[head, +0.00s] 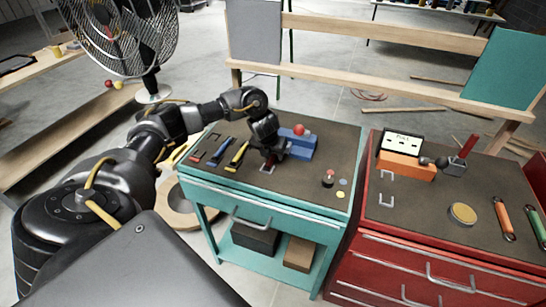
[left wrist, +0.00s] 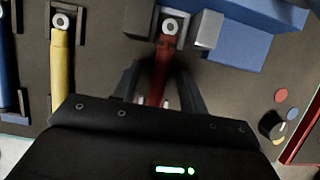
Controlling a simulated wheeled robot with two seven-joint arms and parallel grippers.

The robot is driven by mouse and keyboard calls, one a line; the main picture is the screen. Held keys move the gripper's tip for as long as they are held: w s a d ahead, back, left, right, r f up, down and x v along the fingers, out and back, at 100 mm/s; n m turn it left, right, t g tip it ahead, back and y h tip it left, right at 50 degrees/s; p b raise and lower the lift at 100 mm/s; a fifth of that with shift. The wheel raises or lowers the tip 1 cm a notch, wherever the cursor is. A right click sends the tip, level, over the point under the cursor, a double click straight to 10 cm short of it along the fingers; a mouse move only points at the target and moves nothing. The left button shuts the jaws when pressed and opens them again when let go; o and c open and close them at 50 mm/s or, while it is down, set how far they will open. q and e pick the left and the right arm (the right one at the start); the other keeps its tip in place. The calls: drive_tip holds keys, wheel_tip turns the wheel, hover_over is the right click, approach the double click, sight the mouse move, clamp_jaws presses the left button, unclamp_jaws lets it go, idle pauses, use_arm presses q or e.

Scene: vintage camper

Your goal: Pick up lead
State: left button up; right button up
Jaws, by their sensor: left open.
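A red lead (left wrist: 165,56) with a ring-shaped end lies on the dark top of the teal bench, in front of a blue block (left wrist: 238,42). In the left wrist view my left gripper (left wrist: 160,92) is open, with a dark finger on each side of the lead. I cannot tell if the fingers touch it. In the head view my left gripper (head: 270,160) reaches down to the bench and hides most of this lead. A yellow lead (head: 237,156), a blue lead (head: 215,156) and another red one (head: 197,156) lie to its left. My right gripper is not in view.
A blue device (head: 300,147) with a red knob stands right beside my gripper. A small black knob (head: 328,179) is near the teal bench's right edge. A red cabinet (head: 450,255) stands to the right, and a fan (head: 122,35) at upper left.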

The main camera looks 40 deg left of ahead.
use_arm(q)
drive_tip(key=shift+c, duration=0.3)
clamp_jaws()
drive_tip(key=shift+r+b, duration=0.45)
drive_tip(key=shift+r, duration=0.25)
drive_tip(key=shift+w+r+b, duration=0.1)
drive_tip(key=shift+r+b, duration=0.25)
drive_tip(key=shift+r, duration=0.3)
drive_tip(key=s+d+r+p, duration=0.6)
drive_tip(key=s+d+r, duration=0.2)
drive_tip(key=s+r, duration=0.2)
drive_tip(key=shift+s+d, duration=0.2)
drive_tip(key=shift+s, duration=0.55)
